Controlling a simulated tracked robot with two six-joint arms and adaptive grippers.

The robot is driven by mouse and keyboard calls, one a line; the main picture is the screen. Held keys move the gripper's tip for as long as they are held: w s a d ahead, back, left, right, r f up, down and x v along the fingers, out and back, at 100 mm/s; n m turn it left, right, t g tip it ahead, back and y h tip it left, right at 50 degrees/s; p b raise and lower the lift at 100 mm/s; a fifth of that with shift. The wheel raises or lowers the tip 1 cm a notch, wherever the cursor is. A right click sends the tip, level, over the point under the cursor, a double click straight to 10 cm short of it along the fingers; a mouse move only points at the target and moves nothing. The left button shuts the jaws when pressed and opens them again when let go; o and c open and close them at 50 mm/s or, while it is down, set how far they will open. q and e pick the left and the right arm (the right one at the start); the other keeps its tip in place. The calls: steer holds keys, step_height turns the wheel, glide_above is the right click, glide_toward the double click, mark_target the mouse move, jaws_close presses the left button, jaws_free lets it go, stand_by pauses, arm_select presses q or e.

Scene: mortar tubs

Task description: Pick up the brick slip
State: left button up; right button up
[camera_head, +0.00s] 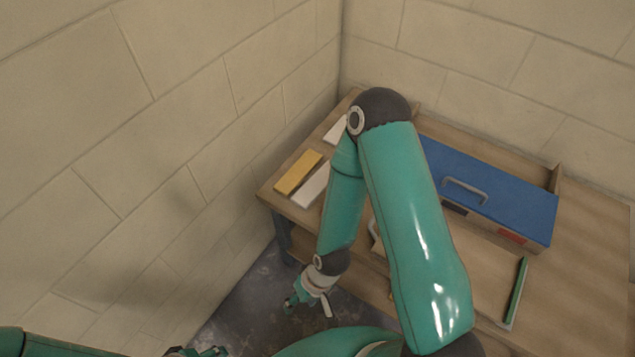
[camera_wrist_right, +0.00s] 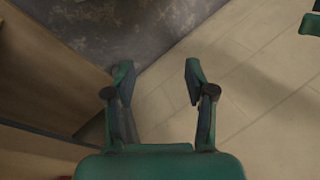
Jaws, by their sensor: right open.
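A flat ochre slab (camera_head: 298,173) lies near the left end of the wooden bench (camera_head: 570,290). It may be the brick slip, but I cannot tell for certain. A pale flat slab (camera_head: 311,186) lies beside it, partly hidden by my right arm. Another pale piece (camera_head: 335,130) lies farther back. My right gripper (camera_head: 315,303) is open and empty, low in front of the bench over the dark floor. Its spread fingers show in the right wrist view (camera_wrist_right: 159,78) with nothing between them. My left gripper (camera_head: 198,352) is cut off at the bottom edge, its jaws unclear.
A blue toolbox (camera_head: 490,190) with a grey handle stands toward the back of the bench. A long green-edged tool (camera_head: 517,290) lies in front of it. Block walls close off the left and back. My right arm hides the middle of the bench.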

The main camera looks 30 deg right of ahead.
arm_select(q)
steer(key=shift+o, duration=0.3)
steer(key=shift+f, duration=0.2)
arm_select(e)
steer(key=shift+o, duration=0.3)
steer(key=w+d+n, duration=0.3)
steer(key=w+n, duration=0.4)
steer(key=w, duration=0.5)
steer(key=shift+d, duration=0.2)
steer(key=w+d+r+n+h+b, duration=0.1)
steer(key=w+d+r+n+h, duration=0.1)
steer(key=w+d+r+n, duration=0.7)
steer(key=w+d+r+n+h, duration=0.2)
steer(key=w+d+r+n, duration=0.55)
steer(key=d, duration=0.35)
steer(key=p, duration=0.1)
glide_above(318, 182)
steer(key=shift+g, duration=0.3)
steer(key=f, duration=1.1)
steer(key=shift+a, duration=0.2)
steer(key=f, duration=0.2)
steer(key=f+p, duration=0.1)
steer(key=shift+d+f, duration=0.2)
steer(key=shift+f, duration=0.85)
arm_select(q)
steer(key=shift+r, duration=0.85)
arm_select(e)
steer(key=shift+w+r, duration=0.1)
steer(key=c, duration=1.2)
